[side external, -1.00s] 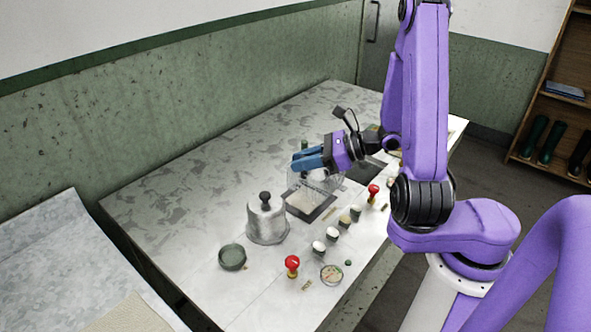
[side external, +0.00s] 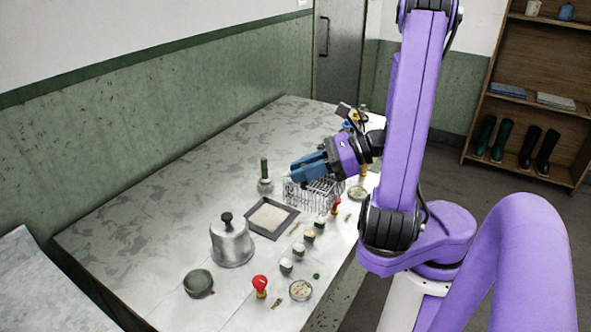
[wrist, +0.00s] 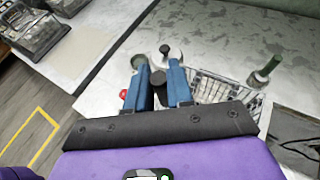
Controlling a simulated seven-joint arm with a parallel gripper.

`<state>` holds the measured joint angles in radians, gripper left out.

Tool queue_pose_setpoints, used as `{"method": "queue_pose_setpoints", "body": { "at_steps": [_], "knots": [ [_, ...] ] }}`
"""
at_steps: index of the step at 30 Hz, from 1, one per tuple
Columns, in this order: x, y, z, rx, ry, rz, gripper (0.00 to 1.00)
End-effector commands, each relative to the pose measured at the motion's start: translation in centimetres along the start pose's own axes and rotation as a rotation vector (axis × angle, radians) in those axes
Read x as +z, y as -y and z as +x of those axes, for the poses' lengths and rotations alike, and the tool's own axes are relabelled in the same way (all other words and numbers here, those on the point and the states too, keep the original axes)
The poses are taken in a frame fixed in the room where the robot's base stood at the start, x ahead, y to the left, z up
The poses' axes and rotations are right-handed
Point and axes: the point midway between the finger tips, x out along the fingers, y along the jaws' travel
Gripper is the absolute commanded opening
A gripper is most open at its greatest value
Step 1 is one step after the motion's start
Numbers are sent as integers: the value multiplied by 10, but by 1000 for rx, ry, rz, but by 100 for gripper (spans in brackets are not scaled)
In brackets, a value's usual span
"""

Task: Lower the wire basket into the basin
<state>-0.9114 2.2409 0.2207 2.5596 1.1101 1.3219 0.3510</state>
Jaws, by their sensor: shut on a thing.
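The wire basket (side external: 316,192) is an open silver grid. It hangs under or just beside the blue fingers of my gripper (side external: 291,176), to the right of a shallow dark-rimmed basin with a pale bottom (side external: 267,216). My gripper is shut on the basket, though the grip itself is hard to see. In the wrist view the basket's mesh (wrist: 228,87) shows right of the fingers (wrist: 160,78), with a dark grip-like piece between them. I cannot tell how high the basket is; it hides the surface behind it.
A metal pot with a black knob (side external: 231,243) and a green dish (side external: 199,283) stand at the near left. A green-handled tool (side external: 264,174) stands behind the basin. Red-topped stamps (side external: 260,283), small cups (side external: 297,249) and a round dish (side external: 301,290) line the front edge.

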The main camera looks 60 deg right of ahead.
Motion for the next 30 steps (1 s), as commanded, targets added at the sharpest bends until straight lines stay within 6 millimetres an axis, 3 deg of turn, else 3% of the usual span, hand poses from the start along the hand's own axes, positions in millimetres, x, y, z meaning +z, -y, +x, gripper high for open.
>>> {"method": "queue_pose_setpoints", "body": {
  "at_steps": [4, 8, 21, 30],
  "knots": [
    [-2, 9, -2, 0, 0, 0, 0],
    [-7, 34, -1, 0, 1, 2, 0],
    [-43, 148, 2, -4, 1, 1, 0],
    [-78, 216, 0, -4, 0, 0, 0]
  ]
}}
